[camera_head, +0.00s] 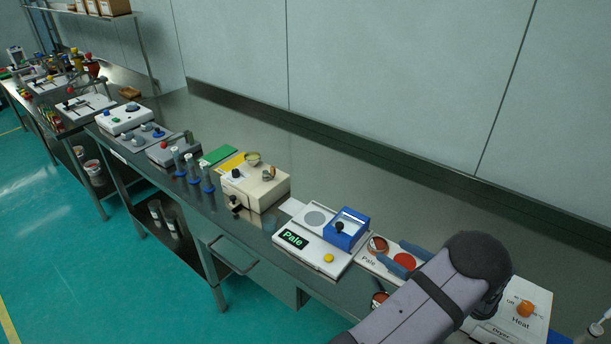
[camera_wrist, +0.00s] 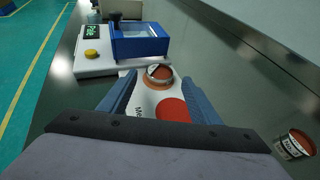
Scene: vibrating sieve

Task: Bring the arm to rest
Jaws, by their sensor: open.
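My gripper (camera_wrist: 158,98) is open and empty in the wrist view, its two blue fingers on either side of a white card with a red disc (camera_wrist: 173,109). A small round container with reddish contents (camera_wrist: 159,74) lies on the card's far end, ahead of the fingertips. In the head view my arm reaches in from the lower right, with the blue fingers (camera_head: 408,258) above the card, beside the round container (camera_head: 378,245). I cannot tell whether the fingers touch the card.
The white device with the "Pale" display (camera_head: 318,242) and blue box (camera_head: 346,229) stands just left of my gripper. The "Heat" dryer (camera_head: 515,312) is to the right. Bench behind is clear.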

